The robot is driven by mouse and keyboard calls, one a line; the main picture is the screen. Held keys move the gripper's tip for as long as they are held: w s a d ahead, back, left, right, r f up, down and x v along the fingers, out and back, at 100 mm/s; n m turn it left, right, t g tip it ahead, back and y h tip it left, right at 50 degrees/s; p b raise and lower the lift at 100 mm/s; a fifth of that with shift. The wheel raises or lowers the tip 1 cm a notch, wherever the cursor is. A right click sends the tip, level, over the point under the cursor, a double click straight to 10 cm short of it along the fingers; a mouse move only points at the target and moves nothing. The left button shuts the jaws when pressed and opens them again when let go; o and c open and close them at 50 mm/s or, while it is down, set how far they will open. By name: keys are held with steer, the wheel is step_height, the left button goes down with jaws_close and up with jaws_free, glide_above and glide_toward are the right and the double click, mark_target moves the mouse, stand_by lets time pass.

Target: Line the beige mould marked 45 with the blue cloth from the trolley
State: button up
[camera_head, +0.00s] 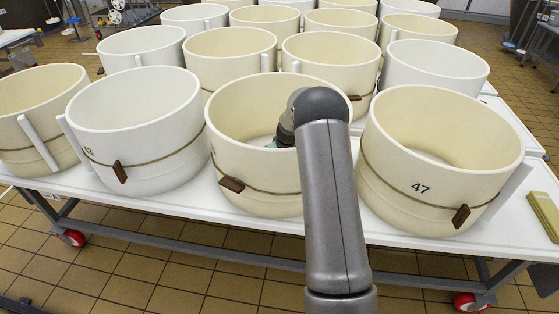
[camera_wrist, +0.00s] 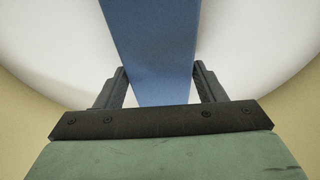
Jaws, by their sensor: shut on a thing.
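The middle front beige mould (camera_head: 250,165) is open at the top, with a brown band and clip around it. My arm covers part of its front and I see no number on it. My arm reaches over its rim, and my gripper is down inside it, mostly hidden in the head view. In the wrist view my gripper (camera_wrist: 160,72) is shut on the blue cloth (camera_wrist: 150,30), which hangs as a strip between the fingers. Below the cloth are a pale round floor and beige wall. The cloth cannot be made out in the head view.
A beige mould marked 47 (camera_head: 440,145) stands close on the right, and a white mould (camera_head: 135,115) close on the left. Several more moulds crowd behind. They stand on white wheeled tables (camera_head: 180,215). An olive-yellow stack (camera_head: 545,215) lies at the right end.

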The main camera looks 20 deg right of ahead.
steer(key=shift+s+f+b, duration=0.15)
steer(key=shift+f+b, duration=0.4)
steer(key=shift+f, duration=0.1)
stand_by(1.4)
